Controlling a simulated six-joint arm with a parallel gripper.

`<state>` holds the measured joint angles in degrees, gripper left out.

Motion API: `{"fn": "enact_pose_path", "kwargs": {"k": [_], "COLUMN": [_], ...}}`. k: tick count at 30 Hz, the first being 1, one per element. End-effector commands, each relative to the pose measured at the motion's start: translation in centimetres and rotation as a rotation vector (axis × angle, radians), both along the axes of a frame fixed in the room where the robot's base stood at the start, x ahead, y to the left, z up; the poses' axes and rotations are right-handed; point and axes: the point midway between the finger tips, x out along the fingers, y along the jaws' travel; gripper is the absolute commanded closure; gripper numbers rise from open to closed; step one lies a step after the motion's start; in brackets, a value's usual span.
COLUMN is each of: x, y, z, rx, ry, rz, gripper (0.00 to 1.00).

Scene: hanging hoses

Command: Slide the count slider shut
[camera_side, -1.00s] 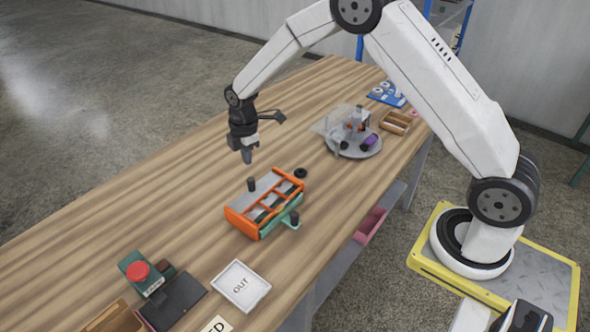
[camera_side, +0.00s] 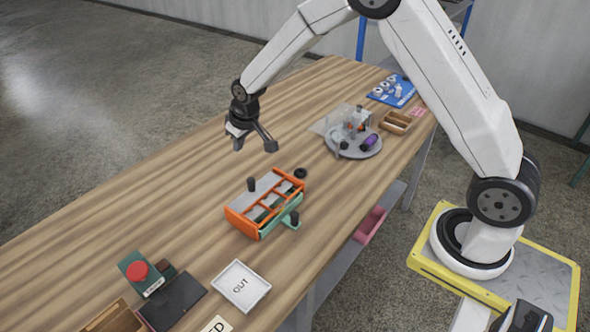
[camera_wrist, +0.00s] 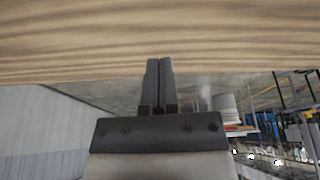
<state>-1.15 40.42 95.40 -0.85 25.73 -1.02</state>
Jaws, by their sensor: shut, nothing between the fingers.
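The orange and green device (camera_side: 265,203) sits on the middle of the wooden table, with a grey sliding plate on top and a dark upright knob (camera_side: 252,184) on its far-left side. A second dark knob (camera_side: 294,218) stands at its green near-right side. I take this to be the count slider, though no label is readable. My gripper (camera_side: 238,145) hangs above the table, beyond the device and apart from it. In the wrist view my gripper (camera_wrist: 159,64) is shut and empty, its fingertips seen against the table wood.
A black ring (camera_side: 301,173) lies beside the device. A round grey fixture (camera_side: 353,143) and a wooden tray (camera_side: 395,122) stand further right. The table's left far part is clear.

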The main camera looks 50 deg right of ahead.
Motion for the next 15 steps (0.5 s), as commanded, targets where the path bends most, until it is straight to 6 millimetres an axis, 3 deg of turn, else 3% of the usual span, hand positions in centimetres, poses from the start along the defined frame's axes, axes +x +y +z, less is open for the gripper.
{"fn": "enact_pose_path", "kwargs": {"k": [15], "x": [0.23], "y": [0.0], "z": [-0.42], "rx": [0.017], "ry": [-0.01], "rz": [-0.049], "gripper": [1.0]}}
